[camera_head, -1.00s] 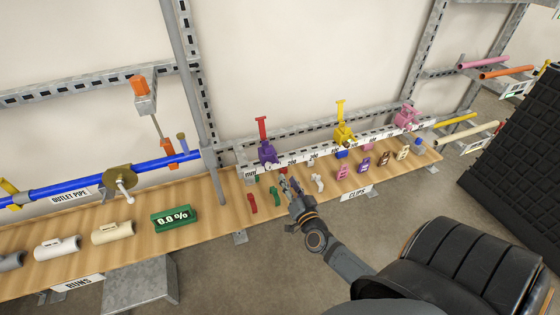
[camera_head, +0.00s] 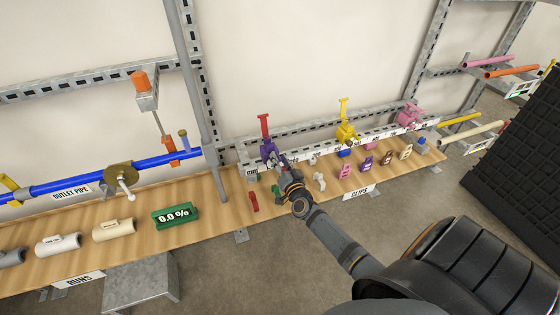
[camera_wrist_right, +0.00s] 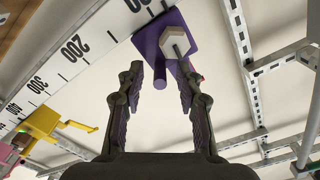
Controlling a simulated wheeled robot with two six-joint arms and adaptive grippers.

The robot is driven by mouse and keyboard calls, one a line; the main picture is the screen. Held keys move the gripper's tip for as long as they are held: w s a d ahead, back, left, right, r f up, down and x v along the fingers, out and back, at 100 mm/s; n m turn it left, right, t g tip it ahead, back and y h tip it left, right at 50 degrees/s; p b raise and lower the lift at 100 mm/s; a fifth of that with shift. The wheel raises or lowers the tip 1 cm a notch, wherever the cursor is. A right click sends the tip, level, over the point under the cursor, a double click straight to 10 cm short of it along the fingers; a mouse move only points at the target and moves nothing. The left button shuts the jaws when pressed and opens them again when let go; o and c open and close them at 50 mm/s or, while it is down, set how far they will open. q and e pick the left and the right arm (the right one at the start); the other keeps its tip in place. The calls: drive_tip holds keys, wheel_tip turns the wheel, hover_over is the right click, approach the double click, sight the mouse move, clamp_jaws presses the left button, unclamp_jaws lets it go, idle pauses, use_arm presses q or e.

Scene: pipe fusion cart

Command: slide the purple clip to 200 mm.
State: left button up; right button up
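My right gripper (camera_head: 281,163) is just in front of the clip. In its wrist view the fingers (camera_wrist_right: 160,68) are open, either side of the peg; contact cannot be told. My left gripper is out of view.
A yellow clip (camera_head: 346,133) and a pink clip (camera_head: 410,116) sit farther right on the rail. Several small coloured clips lie on the wooden bench (camera_head: 236,199) below. A grey upright post (camera_head: 213,160) stands left of the purple clip.

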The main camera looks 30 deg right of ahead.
clamp_jaws()
drive_tip(key=s+d, duration=0.1)
drive_tip(key=d, duration=0.6)
drive_tip(key=s+d+b, duration=0.1)
drive_tip(key=d, duration=0.3)
drive_tip(key=shift+s+d, duration=0.15)
drive_tip(key=shift+s, duration=0.2)
unclamp_jaws()
drive_tip(key=v, duration=1.2)
